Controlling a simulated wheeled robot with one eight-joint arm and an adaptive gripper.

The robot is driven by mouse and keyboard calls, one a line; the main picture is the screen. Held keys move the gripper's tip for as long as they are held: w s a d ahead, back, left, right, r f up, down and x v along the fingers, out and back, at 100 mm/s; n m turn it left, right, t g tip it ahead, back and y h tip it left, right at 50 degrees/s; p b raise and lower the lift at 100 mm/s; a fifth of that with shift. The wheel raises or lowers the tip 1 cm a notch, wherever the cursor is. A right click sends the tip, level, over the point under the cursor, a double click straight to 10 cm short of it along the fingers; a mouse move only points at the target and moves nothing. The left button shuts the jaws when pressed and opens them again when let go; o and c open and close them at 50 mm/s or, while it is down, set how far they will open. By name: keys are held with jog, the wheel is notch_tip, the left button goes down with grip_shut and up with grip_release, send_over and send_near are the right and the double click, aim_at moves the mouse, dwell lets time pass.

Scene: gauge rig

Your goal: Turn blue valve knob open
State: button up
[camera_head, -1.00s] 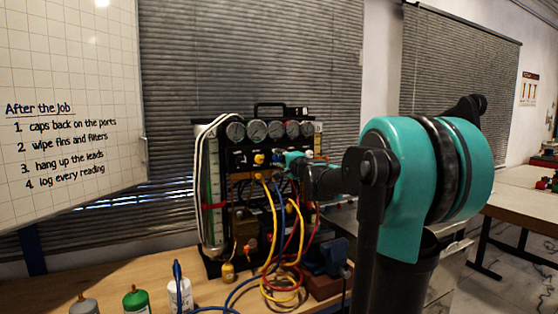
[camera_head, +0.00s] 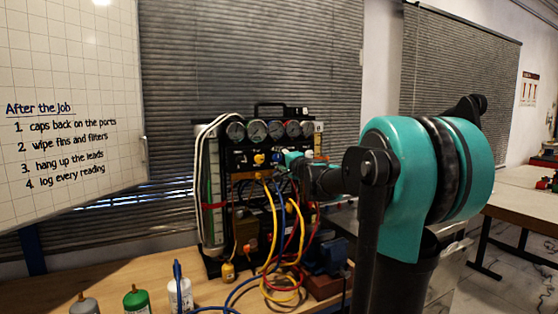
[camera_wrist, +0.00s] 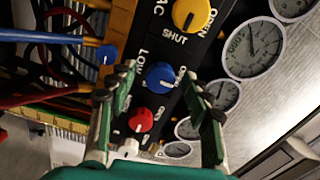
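The blue valve knob (camera_wrist: 160,77) shows in the wrist view on a black panel, with "OPEN" printed beside it and a label starting "LO" on its other side. A white pointer line marks its face. My gripper (camera_wrist: 159,80) is open, with one finger on each side of the blue knob and a visible gap to it on both sides. I cannot tell how deep the fingertips reach beside it. In the head view my gripper is small at the panel, and the blue knob is hard to make out there.
A yellow knob (camera_wrist: 193,13) and a red knob (camera_wrist: 141,119) flank the blue one. Round gauges (camera_wrist: 254,47) line the panel's right side. A blue hose (camera_wrist: 45,37) and other hoses lie at left. Bottles (camera_head: 137,301) stand on the bench (camera_head: 60,297).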

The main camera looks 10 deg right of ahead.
jog(key=v, duration=1.2)
jog(key=s+a+f+n+g, duration=0.3)
jog(key=s+f, duration=0.1)
jog(key=f, duration=0.4)
jog(key=s+a+f+n+g, duration=0.2)
jog(key=s+a+f+n, duration=0.15)
jog(key=f, duration=0.45)
jog(key=s+a+f+n+g, duration=0.25)
jog(key=s+f, duration=0.25)
jog(key=f, duration=0.3)
jog(key=s+d+f+n+g+h, duration=0.1)
jog(key=s+d+f, duration=0.3)
jog(key=s+f, duration=0.4)
jog(key=s+d+f+n+g+h, duration=0.2)
jog(key=s+d+f+g+h, duration=0.2)
jog(key=s+f, duration=0.5)
jog(key=shift+s+d+f+h, duration=0.3)
jog(key=shift+d+f, duration=0.35)
jog(key=shift+f, duration=0.2)
jog(key=shift+w+g, duration=0.1)
jog(key=shift+g, duration=0.15)
jog(key=shift+c, duration=0.2)
